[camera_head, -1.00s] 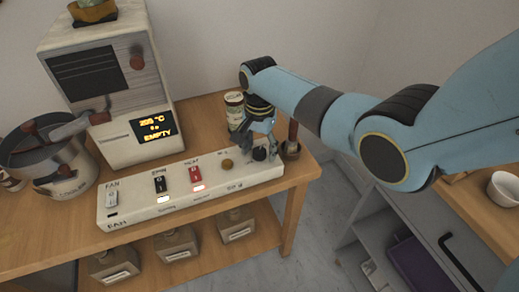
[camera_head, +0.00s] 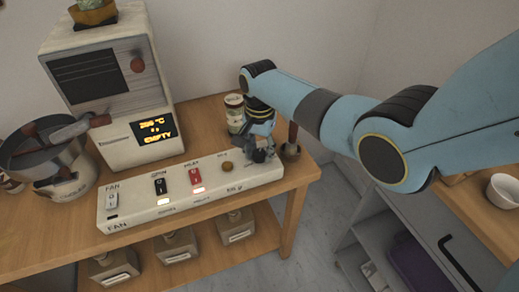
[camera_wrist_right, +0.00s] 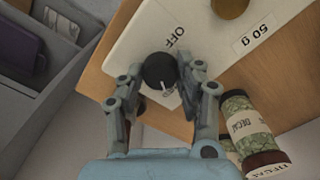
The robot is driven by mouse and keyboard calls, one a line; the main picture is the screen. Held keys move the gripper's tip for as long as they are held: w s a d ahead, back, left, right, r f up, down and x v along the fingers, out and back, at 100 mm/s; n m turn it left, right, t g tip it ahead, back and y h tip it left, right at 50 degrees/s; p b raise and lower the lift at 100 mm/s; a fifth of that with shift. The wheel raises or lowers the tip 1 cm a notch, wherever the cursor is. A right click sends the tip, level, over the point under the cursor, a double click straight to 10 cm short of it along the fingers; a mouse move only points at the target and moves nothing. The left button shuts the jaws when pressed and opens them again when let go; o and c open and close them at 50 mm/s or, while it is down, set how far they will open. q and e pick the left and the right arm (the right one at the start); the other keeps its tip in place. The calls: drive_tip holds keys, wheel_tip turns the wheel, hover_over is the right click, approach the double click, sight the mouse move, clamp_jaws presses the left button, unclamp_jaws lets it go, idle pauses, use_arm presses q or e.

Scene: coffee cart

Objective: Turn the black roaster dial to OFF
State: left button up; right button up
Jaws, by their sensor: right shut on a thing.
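The black roaster dial (camera_head: 259,156) is at the right end of the white control panel (camera_head: 140,209). In the right wrist view the round dial (camera_wrist_right: 158,69) sits between the fingertips, its pale pointer mark turned away from the printed OFF label (camera_wrist_right: 176,38). My right gripper (camera_wrist_right: 161,74) is shut on the dial from both sides; in the head view the gripper (camera_head: 261,146) reaches down over it and partly hides it. My left gripper is not in view.
A labelled jar (camera_head: 234,108) stands close behind the right gripper. The roaster (camera_head: 110,85) stands behind the panel.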

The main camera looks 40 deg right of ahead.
drive_tip(key=n+p, duration=0.1)
drive_tip(key=n, duration=0.1)
drive_tip(key=shift+r+n, duration=0.15)
drive_tip(key=shift+n, duration=0.15)
drive_tip(key=n+p, duration=0.1)
drive_tip(key=n, duration=0.2)
drive_tip(key=shift+n+p, duration=0.3)
drive_tip(key=shift+p, duration=0.05)
drive_tip(key=n+p, duration=0.1)
drive_tip(key=n, duration=0.5)
drive_tip(key=n+p, duration=0.1)
drive_tip(key=n, duration=0.6)
drive_tip(key=shift+n, duration=0.3)
drive_tip(key=n, duration=0.3)
drive_tip(key=shift+n, duration=2.4)
drive_tip(key=o, duration=1.2)
drive_tip(key=shift+c, duration=0.2)
